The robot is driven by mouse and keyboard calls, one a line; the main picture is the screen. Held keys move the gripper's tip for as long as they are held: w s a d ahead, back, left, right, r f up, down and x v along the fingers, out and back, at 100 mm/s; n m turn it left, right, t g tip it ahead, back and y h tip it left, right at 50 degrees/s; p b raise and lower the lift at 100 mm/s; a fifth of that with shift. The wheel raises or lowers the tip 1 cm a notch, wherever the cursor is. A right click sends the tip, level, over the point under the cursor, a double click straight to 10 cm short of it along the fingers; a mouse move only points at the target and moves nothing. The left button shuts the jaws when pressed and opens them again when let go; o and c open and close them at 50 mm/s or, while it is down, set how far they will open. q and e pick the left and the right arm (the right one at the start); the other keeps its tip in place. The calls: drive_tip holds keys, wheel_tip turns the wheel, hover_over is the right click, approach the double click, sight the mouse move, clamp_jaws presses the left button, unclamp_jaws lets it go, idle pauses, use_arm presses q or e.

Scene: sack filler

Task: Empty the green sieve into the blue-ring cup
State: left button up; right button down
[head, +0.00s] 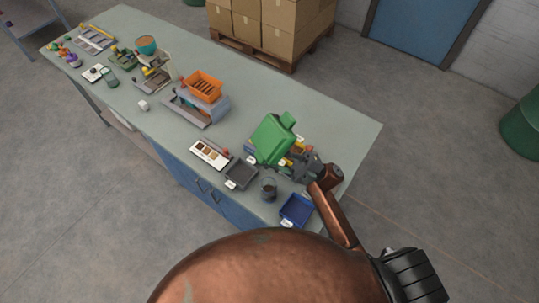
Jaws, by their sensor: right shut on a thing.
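The green sieve (272,140) is tilted above the right part of the workbench, its broad green face toward my camera. My right gripper (297,163) is shut on it at its lower right side. I cannot see whether anything lies in the sieve. A small clear cup (268,190) with dark contents or a dark base stands on the bench below the sieve and nearer to me. A second clear cup (111,79) stands far to the left. I cannot make out a blue ring on either cup. My left gripper is not in view.
A dark tray (241,175) and a blue tray (297,209) flank the nearer cup. A white sample card (210,153), an orange basket (203,86) on a grey machine and several small devices stand leftward. The bench's (300,105) back right is clear.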

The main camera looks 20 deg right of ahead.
drive_tip(key=shift+r, duration=0.1)
wheel_tip(320, 180, up, 3)
drive_tip(key=n+g+h+p, duration=0.3)
drive_tip(key=h+p, duration=0.1)
drive_tip(key=p, duration=0.1)
drive_tip(key=shift+r+n+p, duration=0.1)
drive_tip(key=shift+n+p, duration=0.2)
drive_tip(key=shift+p, duration=0.1)
drive_tip(key=shift+h, duration=0.4)
drive_tip(key=shift+f, duration=0.2)
